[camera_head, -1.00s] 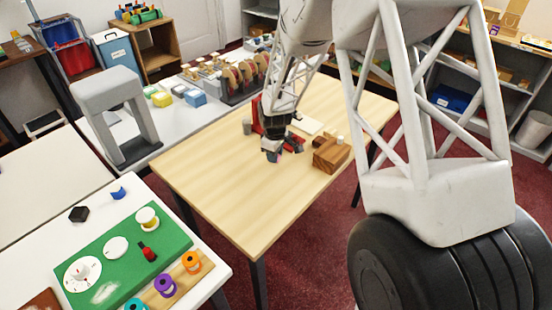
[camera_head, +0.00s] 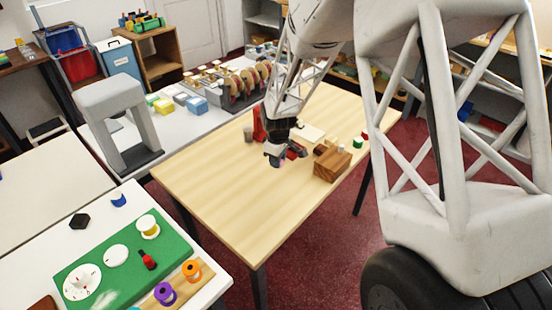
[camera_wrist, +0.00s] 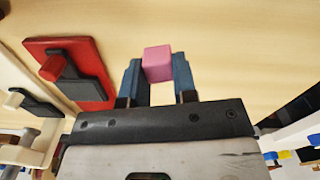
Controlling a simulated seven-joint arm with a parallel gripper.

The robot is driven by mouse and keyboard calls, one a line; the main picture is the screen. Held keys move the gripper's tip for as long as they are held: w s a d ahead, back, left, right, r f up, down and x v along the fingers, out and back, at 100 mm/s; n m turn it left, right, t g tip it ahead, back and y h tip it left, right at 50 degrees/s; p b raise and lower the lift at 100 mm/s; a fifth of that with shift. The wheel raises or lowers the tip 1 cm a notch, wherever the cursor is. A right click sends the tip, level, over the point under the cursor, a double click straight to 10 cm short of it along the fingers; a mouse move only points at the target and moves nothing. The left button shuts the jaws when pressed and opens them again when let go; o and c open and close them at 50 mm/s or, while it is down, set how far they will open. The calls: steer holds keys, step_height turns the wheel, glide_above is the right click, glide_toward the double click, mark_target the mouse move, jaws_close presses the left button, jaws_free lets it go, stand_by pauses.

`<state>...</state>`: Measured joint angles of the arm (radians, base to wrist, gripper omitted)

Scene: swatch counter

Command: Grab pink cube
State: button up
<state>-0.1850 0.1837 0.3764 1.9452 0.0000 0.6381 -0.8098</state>
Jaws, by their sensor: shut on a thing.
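The pink cube (camera_wrist: 158,63) is between the two blue fingers of my gripper (camera_wrist: 157,75) in the wrist view, touching both, with its top and one side showing. My gripper is shut on it. In the head view my gripper (camera_head: 274,160) is over the middle of the light wooden table (camera_head: 215,195). The cube is too small there to make out clearly. I cannot tell whether it touches the table.
A brown wooden block (camera_head: 332,165) stands just right of my gripper. A red and black object (camera_wrist: 70,72) is to the left in the wrist view. The front of the table is clear.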

steer(key=s, duration=0.4)
steer(key=s+d+r, duration=0.1)
steer(key=s, duration=0.4)
steer(key=s+d, duration=0.1)
steer(key=s, duration=0.3)
steer(key=shift+s+d+r, duration=0.2)
